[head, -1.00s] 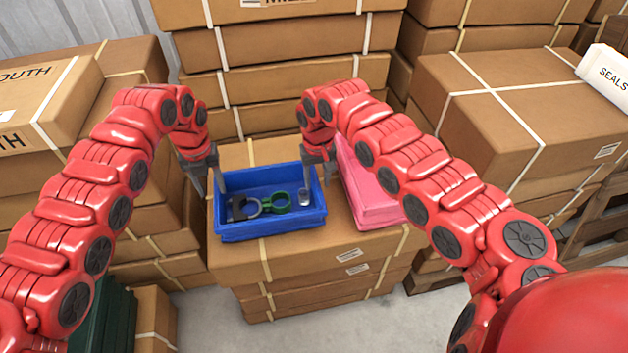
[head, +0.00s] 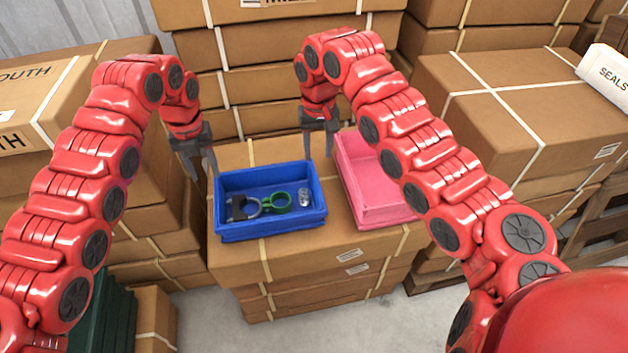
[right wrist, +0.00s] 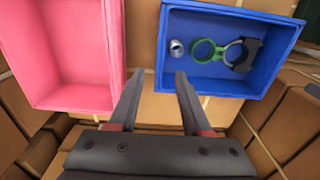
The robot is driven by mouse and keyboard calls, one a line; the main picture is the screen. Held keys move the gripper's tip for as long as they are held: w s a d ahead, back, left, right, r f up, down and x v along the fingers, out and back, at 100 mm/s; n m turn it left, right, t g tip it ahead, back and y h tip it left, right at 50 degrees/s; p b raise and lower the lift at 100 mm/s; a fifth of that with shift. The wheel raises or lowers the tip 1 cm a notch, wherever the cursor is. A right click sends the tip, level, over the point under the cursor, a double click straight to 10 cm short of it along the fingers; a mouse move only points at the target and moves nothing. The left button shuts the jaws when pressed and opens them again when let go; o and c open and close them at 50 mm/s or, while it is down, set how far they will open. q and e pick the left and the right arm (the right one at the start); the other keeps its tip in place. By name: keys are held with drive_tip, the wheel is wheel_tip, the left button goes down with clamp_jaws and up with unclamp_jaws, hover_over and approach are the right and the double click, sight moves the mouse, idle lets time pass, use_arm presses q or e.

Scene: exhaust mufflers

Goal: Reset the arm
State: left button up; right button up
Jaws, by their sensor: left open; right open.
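My left gripper (head: 197,165) is open and empty, raised above the left edge of the blue bin. My right gripper (head: 319,148) is open and empty, raised behind and above the gap between the two bins. In the right wrist view its two fingers (right wrist: 156,98) stand apart with nothing between them. The blue bin (head: 270,230) holds a dark grey clamp (head: 238,208), a green ring-shaped part (head: 279,202) and a small silver part (head: 304,198). These also show in the right wrist view, with the silver part (right wrist: 177,47) on the left.
The pink bin (head: 372,185) looks empty and stands right of the blue bin on a carton stack (head: 235,262). Taller carton stacks stand behind and on both sides. A white SEALS box (head: 605,72) lies on the right stack. Dark green items (head: 113,315) stand at lower left.

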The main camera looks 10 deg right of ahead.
drive_tip(key=shift+r, duration=0.6)
drive_tip(key=shift+r, duration=0.1)
